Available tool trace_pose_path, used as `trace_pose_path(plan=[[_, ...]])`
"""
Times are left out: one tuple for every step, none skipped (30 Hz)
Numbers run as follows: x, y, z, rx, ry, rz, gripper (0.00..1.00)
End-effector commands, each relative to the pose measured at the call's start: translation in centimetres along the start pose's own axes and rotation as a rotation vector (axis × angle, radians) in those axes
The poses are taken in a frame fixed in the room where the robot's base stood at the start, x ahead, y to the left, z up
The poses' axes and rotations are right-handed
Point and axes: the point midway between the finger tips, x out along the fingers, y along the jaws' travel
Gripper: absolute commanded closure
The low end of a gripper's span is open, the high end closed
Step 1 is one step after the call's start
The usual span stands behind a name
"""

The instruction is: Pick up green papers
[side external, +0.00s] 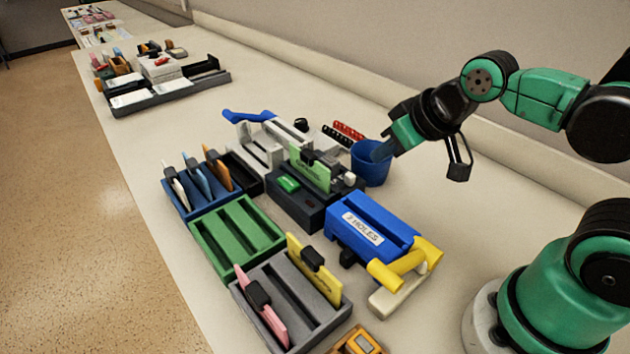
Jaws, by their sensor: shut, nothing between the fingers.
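The green papers (309,172) stand upright in the dark grey machine (297,207) near the middle of the side external view. A dark part lies against their upper right side, and their lower edge is hidden in the machine. My gripper (381,152) is to the right of the papers and apart from them, its tip appearing over or at the blue cup (370,168). It is shut and holds nothing. Whether the tip reaches inside the cup's rim is hard to tell.
A green slotted tray (215,243) stands empty. A blue tray (184,206) holds several clipped papers; a grey tray (331,315) holds pink and yellow ones. A blue hole punch (378,222) and a white device (262,150) flank the machine.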

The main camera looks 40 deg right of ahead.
Motion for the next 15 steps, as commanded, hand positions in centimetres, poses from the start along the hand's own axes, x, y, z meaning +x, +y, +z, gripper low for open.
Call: trace_pose_path(plan=[[0.0,0.0,0.0,0.0,0.0,0.0,1.0],[0.0,0.0,0.0,0.0,0.0,0.0,1.0],[0.0,0.0,0.0,-0.001,0.0,0.0,1.0],[0.0,-0.01,0.0,-0.001,0.0,0.0,1.0],[0.0,-0.01,-0.01,-0.001,0.0,0.0,1.0],[0.0,-0.01,-0.01,-0.001,0.0,0.0,1.0],[0.0,-0.01,-0.01,-0.001,0.0,0.0,1.0],[0.0,-0.01,-0.01,-0.001,0.0,0.0,1.0],[0.0,-0.01,-0.01,-0.001,0.0,0.0,1.0],[0.0,-0.01,-0.01,-0.001,0.0,0.0,0.97],[0.0,-0.01,-0.01,-0.001,0.0,0.0,0.89],[0.0,-0.01,-0.01,-0.001,0.0,0.0,0.77],[0.0,-0.01,-0.01,-0.001,0.0,0.0,0.69],[0.0,-0.01,-0.01,-0.001,0.0,0.0,0.6],[0.0,-0.01,-0.01,-0.001,0.0,0.0,0.49]])
